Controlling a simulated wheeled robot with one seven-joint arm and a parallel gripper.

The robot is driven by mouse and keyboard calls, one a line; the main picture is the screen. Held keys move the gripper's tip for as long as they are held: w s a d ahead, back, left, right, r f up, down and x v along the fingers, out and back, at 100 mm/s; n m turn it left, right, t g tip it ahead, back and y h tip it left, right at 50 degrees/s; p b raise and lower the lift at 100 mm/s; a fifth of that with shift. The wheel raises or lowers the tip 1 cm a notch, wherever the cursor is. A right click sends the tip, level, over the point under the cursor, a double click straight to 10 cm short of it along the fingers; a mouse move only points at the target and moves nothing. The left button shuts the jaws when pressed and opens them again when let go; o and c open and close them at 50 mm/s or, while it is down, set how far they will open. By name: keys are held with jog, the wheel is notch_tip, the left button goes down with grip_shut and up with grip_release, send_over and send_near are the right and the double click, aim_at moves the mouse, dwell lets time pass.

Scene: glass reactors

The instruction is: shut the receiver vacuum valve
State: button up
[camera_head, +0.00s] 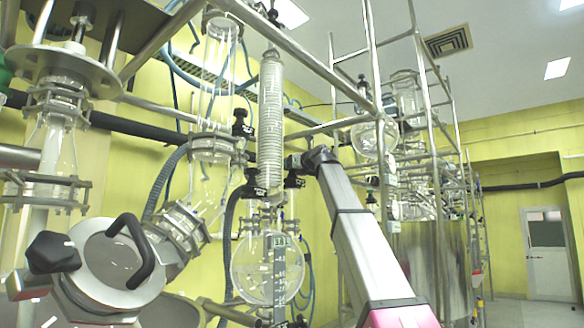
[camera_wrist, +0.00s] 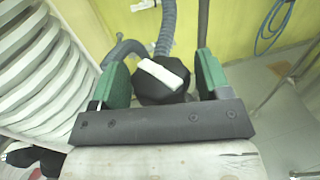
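A black valve knob with a white bar on top (camera_wrist: 162,80) lies between the two green-padded fingers of my gripper (camera_wrist: 163,76) in the wrist view. The pads are very close to both sides of the knob; I cannot tell if they touch it. The white bar lies tilted, running down to the right. In the head view my gripper (camera_head: 294,161) is at the right side of the coiled glass column, just above a dark valve fitting (camera_head: 293,182) over the round glass receiver flask (camera_head: 267,270). No label on the knob is readable.
The coiled glass column (camera_head: 271,115) stands close left of my gripper; its white coils (camera_wrist: 40,75) fill the left of the wrist view. Another black valve (camera_head: 254,184) is on its left. Steel frame bars (camera_head: 350,122) cross behind. A grey hose (camera_wrist: 166,28) runs behind the knob.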

jog(key=shift+w+d+n+g+y, duration=0.1)
jog(key=shift+n+g+y, duration=0.5)
jog(key=shift+y, duration=0.1)
jog(key=n+g+y, duration=0.2)
jog(key=g, duration=0.1)
jog(key=n+g+y, duration=0.1)
jog(key=n+g, duration=0.1)
jog(key=g, duration=0.1)
jog(key=shift+w+r+n+y, duration=0.1)
jog(key=shift+n+y, duration=0.2)
jog(key=shift+y, duration=0.1)
jog(key=n+g, duration=0.2)
jog(key=g, duration=0.1)
jog(key=shift+y, duration=0.4)
jog(key=shift+s+n+g, duration=0.2)
jog(key=shift+n+g, duration=0.1)
jog(key=shift+g, duration=0.2)
jog(key=shift+c, duration=0.3)
